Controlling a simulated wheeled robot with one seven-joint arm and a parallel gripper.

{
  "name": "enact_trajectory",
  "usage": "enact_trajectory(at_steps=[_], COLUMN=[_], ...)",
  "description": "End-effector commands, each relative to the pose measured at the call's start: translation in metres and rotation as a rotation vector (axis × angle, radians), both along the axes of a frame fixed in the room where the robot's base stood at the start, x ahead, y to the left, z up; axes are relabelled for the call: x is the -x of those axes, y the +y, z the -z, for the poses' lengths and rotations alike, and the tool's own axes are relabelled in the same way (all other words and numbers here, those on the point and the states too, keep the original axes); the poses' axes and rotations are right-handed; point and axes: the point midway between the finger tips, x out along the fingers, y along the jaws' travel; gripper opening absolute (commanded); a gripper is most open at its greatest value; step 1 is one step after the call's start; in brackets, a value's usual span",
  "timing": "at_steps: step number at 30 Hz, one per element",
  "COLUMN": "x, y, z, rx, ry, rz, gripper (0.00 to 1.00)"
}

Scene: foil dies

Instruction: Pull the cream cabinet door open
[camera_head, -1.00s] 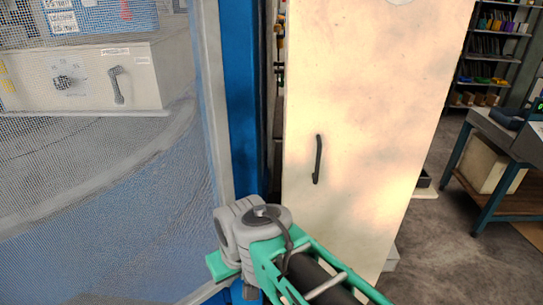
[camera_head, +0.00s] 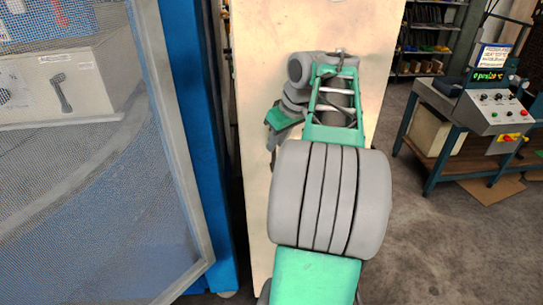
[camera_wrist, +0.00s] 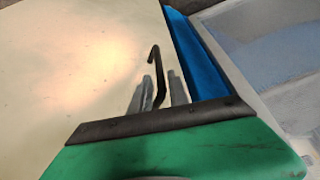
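The cream cabinet door (camera_head: 262,30) stands upright and looks shut in the head view; my arm covers its middle. It fills the left of the wrist view (camera_wrist: 75,75). Its dark bar handle (camera_wrist: 157,70) shows in the wrist view, running between the two grey fingers of my gripper (camera_wrist: 159,80). The fingers are apart, with one on each side of the handle and small gaps visible. I cannot tell whether either finger touches it. In the head view the handle and fingertips are mostly hidden by my arm.
A blue-framed machine with a mesh guard (camera_head: 110,190) stands close on the left of the cabinet. A control desk (camera_head: 490,110) on a blue-legged bench stands to the right, with shelves (camera_head: 425,40) behind. The floor (camera_head: 440,250) at right front is clear.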

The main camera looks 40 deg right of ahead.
Motion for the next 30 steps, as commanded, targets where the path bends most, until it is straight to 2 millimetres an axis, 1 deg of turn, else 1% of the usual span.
enact_trajectory(at_steps=[1,3,6,9,12,18,26,30], x=[-0.005,-0.011,-0.018,-0.022,-0.024,-0.024,-0.024,-0.024], y=[0.002,0.001,0.001,0.000,0.000,0.000,0.000,0.000], z=[0.014,0.027,0.042,0.052,0.056,0.056,0.056,0.056], rx=[-0.002,-0.003,-0.001,0.000,0.002,0.001,0.001,0.002], ry=[0.002,0.002,0.001,0.000,0.000,-0.001,-0.001,-0.001], rz=[-0.002,-0.001,0.000,0.001,0.001,0.002,0.002,0.001], gripper=[0.22,0.22,0.22,0.22,0.22,0.22,0.00,0.00])
